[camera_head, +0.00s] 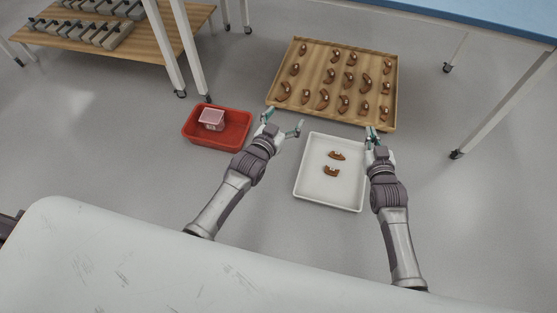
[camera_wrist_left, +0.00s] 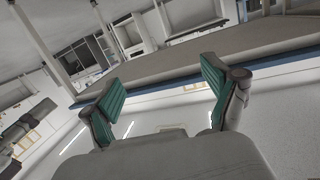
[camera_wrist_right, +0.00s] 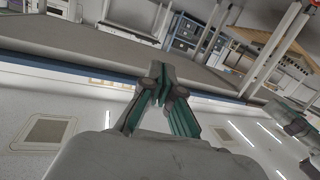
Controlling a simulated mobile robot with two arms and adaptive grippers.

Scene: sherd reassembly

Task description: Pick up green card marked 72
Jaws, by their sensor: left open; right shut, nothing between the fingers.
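I cannot make out a green card marked 72 in any view. My left gripper (camera_head: 283,122) is open and empty, between the red tray and the white tray in the head view. Its spread green fingers also show in the left wrist view (camera_wrist_left: 158,88). My right gripper (camera_head: 371,132) is shut and empty at the right edge of the white tray, near the wooden tray's lower right corner. Its fingertips meet in the right wrist view (camera_wrist_right: 160,80). A red tray (camera_head: 221,146) holds a pinkish box (camera_head: 212,117); any cards in it cannot be made out.
A white tray (camera_head: 311,188) holds two brown sherds (camera_head: 337,155). A wooden tray (camera_head: 282,69) holds several sherds with small white marks. A wooden shelf (camera_head: 155,50) with dark-handled racks is at upper left. A blue-topped table (camera_head: 480,14) stands at upper right. A pale surface (camera_head: 200,275) fills the foreground.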

